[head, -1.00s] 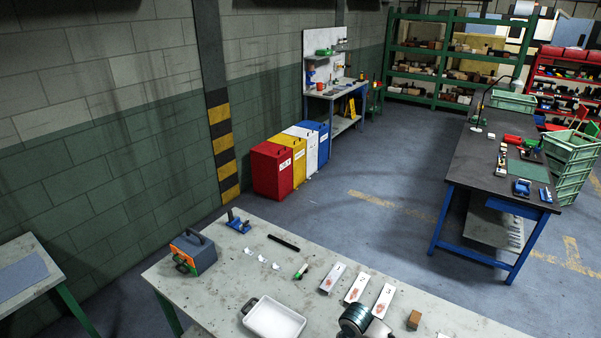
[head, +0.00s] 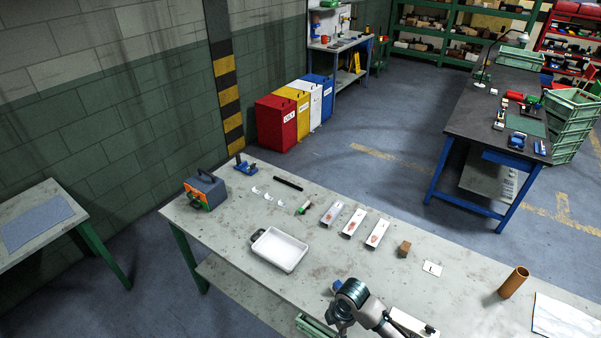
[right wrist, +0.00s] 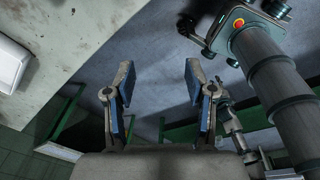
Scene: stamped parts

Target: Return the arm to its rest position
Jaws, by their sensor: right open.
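My right arm (head: 368,308) reaches in from the bottom of the head view, over the front edge of the worn grey bench (head: 225,235). Its fingers are hard to make out there. In the right wrist view my right gripper (right wrist: 160,72) is open, with two blue-padded fingers apart and nothing between them. The blue-grey floor (right wrist: 160,45) shows beyond the fingertips, and the bench edge (right wrist: 70,65) lies to the left. Three white plates with reddish marks (head: 353,223) lie in a row on the bench, clear of the arm. My left gripper is not in view.
A white tray (head: 279,249) stands left of the arm on the bench. A brown block (head: 404,249), a small white card (head: 432,268) and a brown cylinder (head: 513,282) are to the right. An orange and grey box (head: 205,190) stands at the left end.

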